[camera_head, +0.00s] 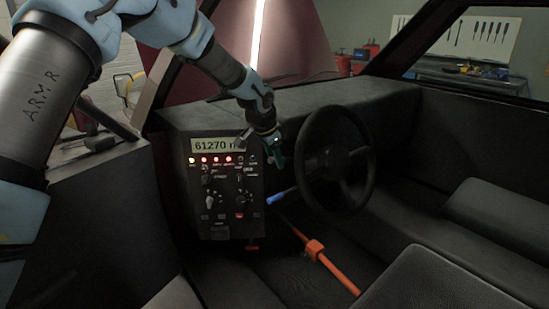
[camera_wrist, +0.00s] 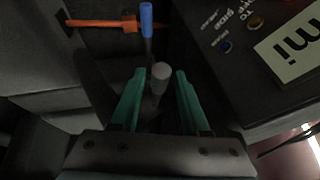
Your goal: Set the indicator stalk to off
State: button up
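My gripper (camera_head: 276,160) is between the dash panel and the steering wheel (camera_head: 335,160). In the wrist view its two teal fingers (camera_wrist: 160,74) are open and apart. A stalk with a rounded grey tip (camera_wrist: 160,72) shows between them, with a gap on each side. A second stalk with a blue tip (camera_wrist: 146,18) lies beyond the fingertips; in the head view this blue-tipped stalk (camera_head: 283,195) points left from below the wheel. No label shows which is the indicator stalk. My gripper hides the grey-tipped one in the head view.
The dash panel (camera_head: 222,190) with knobs, lit lamps and a display (camera_head: 217,145) reading 61270 stands left of my gripper. An orange lever (camera_head: 318,252) rises from the floor below. A seat (camera_head: 430,280) fills the lower right.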

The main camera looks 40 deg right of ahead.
grip_shut()
dwell(1.1)
